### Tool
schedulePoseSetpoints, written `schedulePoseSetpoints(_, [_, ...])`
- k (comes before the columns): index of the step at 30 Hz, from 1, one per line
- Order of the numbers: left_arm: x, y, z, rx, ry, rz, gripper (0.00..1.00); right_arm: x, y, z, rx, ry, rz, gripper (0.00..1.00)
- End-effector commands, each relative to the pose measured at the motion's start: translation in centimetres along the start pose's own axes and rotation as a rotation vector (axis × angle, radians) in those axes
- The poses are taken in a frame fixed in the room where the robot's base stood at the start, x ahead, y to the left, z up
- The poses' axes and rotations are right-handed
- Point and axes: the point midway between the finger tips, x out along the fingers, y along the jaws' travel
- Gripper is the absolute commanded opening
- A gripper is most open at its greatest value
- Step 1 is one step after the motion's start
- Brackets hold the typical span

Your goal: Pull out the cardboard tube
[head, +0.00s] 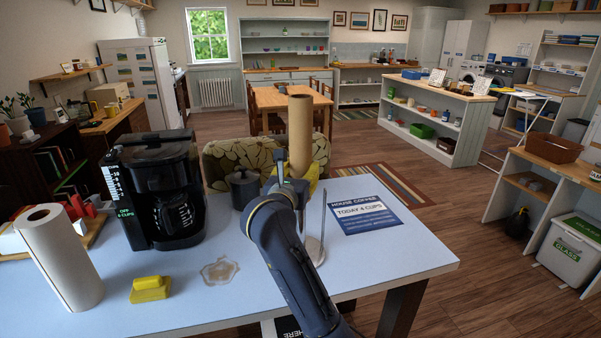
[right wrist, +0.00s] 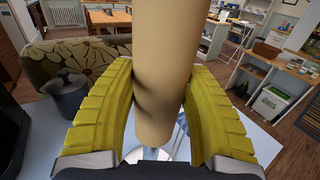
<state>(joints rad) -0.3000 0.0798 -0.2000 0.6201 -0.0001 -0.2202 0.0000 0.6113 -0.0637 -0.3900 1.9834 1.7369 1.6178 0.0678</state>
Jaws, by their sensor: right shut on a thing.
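The cardboard tube (head: 300,130) is a plain brown roll standing upright in my right gripper (head: 296,178). The yellow fingers of the right gripper (right wrist: 160,85) press on both sides of the tube (right wrist: 158,105) in the right wrist view. Its lower end shows there below the fingers, with a pale round shape under it. In the head view my gripper and arm hide the tube's lower part. A thin upright rod (head: 323,217) on a round base (head: 315,251) stands on the table, just right of my right arm. My left gripper is not in view.
A patterned armchair (head: 225,158) stands behind.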

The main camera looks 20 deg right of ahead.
Motion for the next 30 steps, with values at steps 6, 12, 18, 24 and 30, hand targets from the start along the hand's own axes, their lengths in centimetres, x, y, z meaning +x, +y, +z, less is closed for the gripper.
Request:
schedulePoseSetpoints(6, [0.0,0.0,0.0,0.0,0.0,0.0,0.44,0.0,0.0,0.7,0.001,-0.001,0.0,0.01])
schedulePoseSetpoints(12, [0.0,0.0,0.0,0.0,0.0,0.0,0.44,0.0,0.0,1.3,0.002,-0.001,0.001,0.01])
schedulePoseSetpoints(18, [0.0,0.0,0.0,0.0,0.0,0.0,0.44,0.0,0.0,1.9,0.001,-0.001,0.001,0.01])
schedulePoseSetpoints(24, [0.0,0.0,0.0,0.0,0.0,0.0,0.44,0.0,0.0,2.4,0.001,-0.001,0.001,0.01])
schedulePoseSetpoints(30, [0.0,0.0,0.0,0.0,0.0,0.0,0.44,0.0,0.0,3.1,0.001,-0.001,0.0,0.01])
